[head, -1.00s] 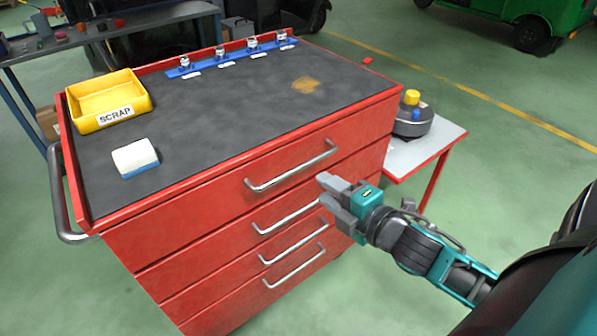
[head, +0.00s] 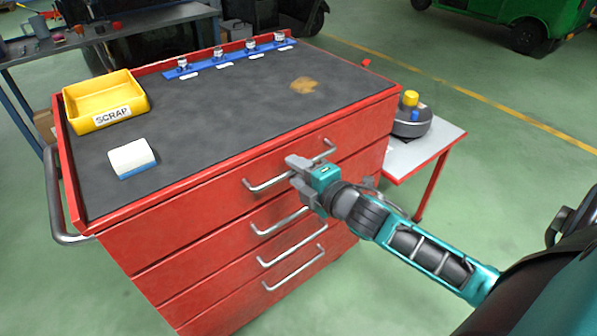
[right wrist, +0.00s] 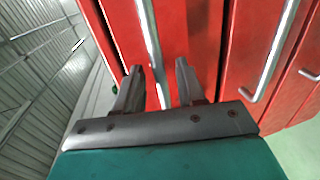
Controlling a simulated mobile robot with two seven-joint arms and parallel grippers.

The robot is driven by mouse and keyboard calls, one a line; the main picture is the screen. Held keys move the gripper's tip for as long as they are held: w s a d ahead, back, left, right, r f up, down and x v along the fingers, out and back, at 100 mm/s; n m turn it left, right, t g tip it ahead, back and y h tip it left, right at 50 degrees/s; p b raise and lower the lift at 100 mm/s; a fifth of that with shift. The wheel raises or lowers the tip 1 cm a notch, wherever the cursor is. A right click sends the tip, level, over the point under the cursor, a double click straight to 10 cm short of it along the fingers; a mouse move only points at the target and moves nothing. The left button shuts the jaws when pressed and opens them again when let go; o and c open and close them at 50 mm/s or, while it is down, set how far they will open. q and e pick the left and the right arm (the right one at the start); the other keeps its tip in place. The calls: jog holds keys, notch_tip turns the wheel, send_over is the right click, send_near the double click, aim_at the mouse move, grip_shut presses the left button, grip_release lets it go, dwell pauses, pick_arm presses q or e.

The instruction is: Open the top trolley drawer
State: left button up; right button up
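The red trolley (head: 120,235) stands in the middle of the head view, its drawers shut. The top drawer (head: 205,205) has a silver bar handle (head: 266,184). My right gripper (head: 292,171) is at the middle of that handle and hides part of it. In the right wrist view my right gripper (right wrist: 158,70) is open, and the handle (right wrist: 150,35) runs between its two fingers with a gap on each side. Whether either finger touches the bar cannot be told. My left gripper is not in view.
On the trolley top are a yellow SCRAP bin (head: 106,101), a white and blue block (head: 131,157) and a blue rail (head: 230,56) with several small metal parts. A small side table (head: 436,140) stands to the right. Green floor (head: 500,170) is clear there.

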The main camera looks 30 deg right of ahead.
jog(key=shift+c, duration=0.3)
grip_shut()
dwell(0.4)
